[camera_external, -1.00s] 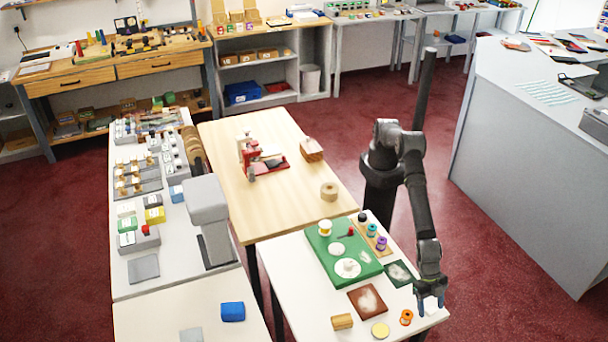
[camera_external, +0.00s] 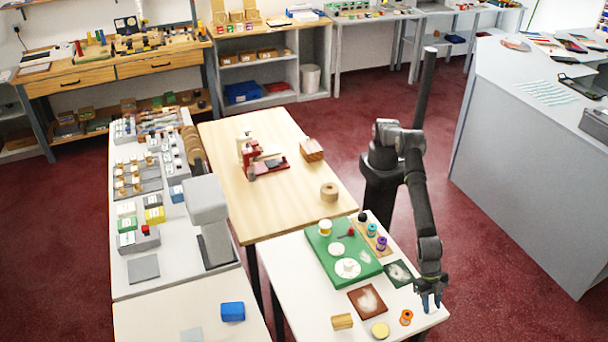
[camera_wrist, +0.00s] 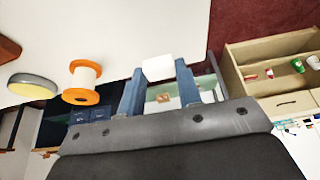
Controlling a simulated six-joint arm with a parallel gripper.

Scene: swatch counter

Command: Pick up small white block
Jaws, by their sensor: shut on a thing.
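The small white block (camera_wrist: 158,68) is between my two blue fingertips in the wrist view. My gripper (camera_wrist: 158,75) is shut on it. In the external view my gripper (camera_external: 431,301) is low over the right front corner of the white table (camera_external: 299,272). The block is hard to make out there, mostly hidden by the fingers. I cannot tell whether the block still touches the table.
An orange-ended spool (camera_external: 406,317) and a round yellow-topped tin (camera_external: 380,330) stand to the left of my gripper. A dark green square (camera_external: 401,273), a brown square (camera_external: 368,301) and a wooden block (camera_external: 342,321) are nearby. The table's right edge is close.

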